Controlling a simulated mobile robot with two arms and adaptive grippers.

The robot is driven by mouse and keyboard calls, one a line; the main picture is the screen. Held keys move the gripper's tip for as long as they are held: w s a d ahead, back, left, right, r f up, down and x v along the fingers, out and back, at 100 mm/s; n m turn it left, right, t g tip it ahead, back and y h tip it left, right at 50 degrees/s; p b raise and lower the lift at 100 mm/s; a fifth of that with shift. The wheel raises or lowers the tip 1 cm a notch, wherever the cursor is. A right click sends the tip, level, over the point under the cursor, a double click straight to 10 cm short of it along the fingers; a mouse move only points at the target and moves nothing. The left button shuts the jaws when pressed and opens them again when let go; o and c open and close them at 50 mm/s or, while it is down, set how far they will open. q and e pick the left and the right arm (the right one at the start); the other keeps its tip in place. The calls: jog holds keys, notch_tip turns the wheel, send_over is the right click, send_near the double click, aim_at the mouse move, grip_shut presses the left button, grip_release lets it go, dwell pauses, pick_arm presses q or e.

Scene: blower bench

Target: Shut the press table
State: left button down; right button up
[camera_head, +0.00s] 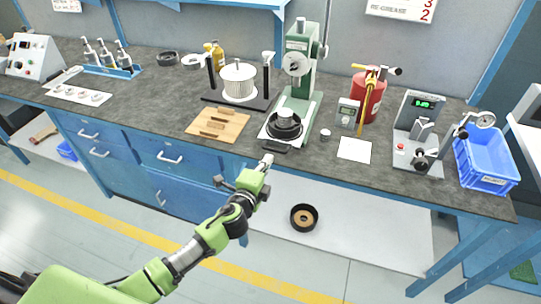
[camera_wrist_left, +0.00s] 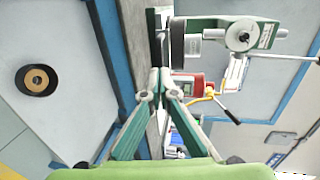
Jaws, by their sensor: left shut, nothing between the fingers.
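The green press (camera_head: 299,65) stands on the bench. Its light press table (camera_head: 303,130) lies at its foot and reaches out toward the bench's front edge. A dark round part (camera_head: 285,122) sits on the table, and a black handle-like bar (camera_head: 275,146) is at its front. My left gripper (camera_head: 267,160) is shut and empty, just in front of that bar at the bench edge; I cannot tell whether they touch. In the left wrist view the closed fingertips (camera_wrist_left: 160,72) point at the bench edge, with the press (camera_wrist_left: 240,36) beyond. My right gripper is out of view.
A wooden block (camera_head: 217,124) and a rack with a white rotor (camera_head: 239,82) stand left of the press. A small meter (camera_head: 347,113), a red canister (camera_head: 369,97) and a white card (camera_head: 354,150) are to its right. A black ring (camera_head: 304,217) lies on the lower shelf.

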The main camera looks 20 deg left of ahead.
pick_arm(q)
jog(key=w, duration=0.3)
jog(key=shift+d+f, duration=0.1)
jog(key=shift+f, duration=0.25)
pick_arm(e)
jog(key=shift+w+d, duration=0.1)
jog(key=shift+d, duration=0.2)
pick_arm(q)
jog(key=shift+w, duration=0.1)
